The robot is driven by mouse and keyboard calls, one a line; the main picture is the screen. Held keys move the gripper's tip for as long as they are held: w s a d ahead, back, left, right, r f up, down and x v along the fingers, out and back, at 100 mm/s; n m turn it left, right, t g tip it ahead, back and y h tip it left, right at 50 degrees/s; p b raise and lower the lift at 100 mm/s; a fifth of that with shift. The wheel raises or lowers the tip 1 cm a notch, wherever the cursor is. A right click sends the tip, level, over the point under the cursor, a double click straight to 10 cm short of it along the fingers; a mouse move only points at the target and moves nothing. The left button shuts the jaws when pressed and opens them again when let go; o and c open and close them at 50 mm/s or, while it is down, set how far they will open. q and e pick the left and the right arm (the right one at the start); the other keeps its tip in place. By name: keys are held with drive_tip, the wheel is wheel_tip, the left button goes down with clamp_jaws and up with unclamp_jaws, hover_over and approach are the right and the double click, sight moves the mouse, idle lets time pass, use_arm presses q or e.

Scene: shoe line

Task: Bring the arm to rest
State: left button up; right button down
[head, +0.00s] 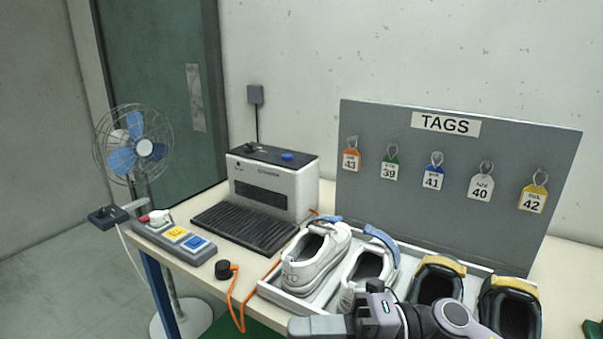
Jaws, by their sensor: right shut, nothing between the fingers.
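My right arm comes in at the bottom of the head view, in front of the shoe tray. My right gripper (318,326) is at the bottom edge, pointing left; it is shut and empty. Its fingertips are partly cut off by the frame. It is in front of the white shoes and appears apart from them. My left arm and gripper are not in view.
A white tray (290,303) holds white shoes (318,258) and dark shoes (436,281). Behind stand a grey machine (271,183) and a TAGS board (380,215).

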drive_tip(key=w+d+f+m+t+h, duration=0.2)
drive_tip(key=d+f+m+t+h, duration=0.35)
drive_tip(key=m+t, duration=0.55)
drive_tip(key=w+d+f+m+t+h, duration=0.1)
drive_tip(key=d+f+m+t+h, duration=0.5)
drive_tip(key=m, duration=0.9)
drive_tip(key=s+d+f+m+g+h, duration=0.2)
drive_tip(key=s+d+f+m, duration=0.2)
drive_tip(key=f, duration=0.5)
drive_tip(key=s+d+f+m+g+h, duration=0.3)
drive_tip(key=s+f+m, duration=0.2)
drive_tip(key=s+f, duration=0.4)
drive_tip(key=shift+s+d+f+g, duration=0.3)
drive_tip(key=shift+d+f, duration=0.05)
drive_tip(key=shift+f, duration=0.05)
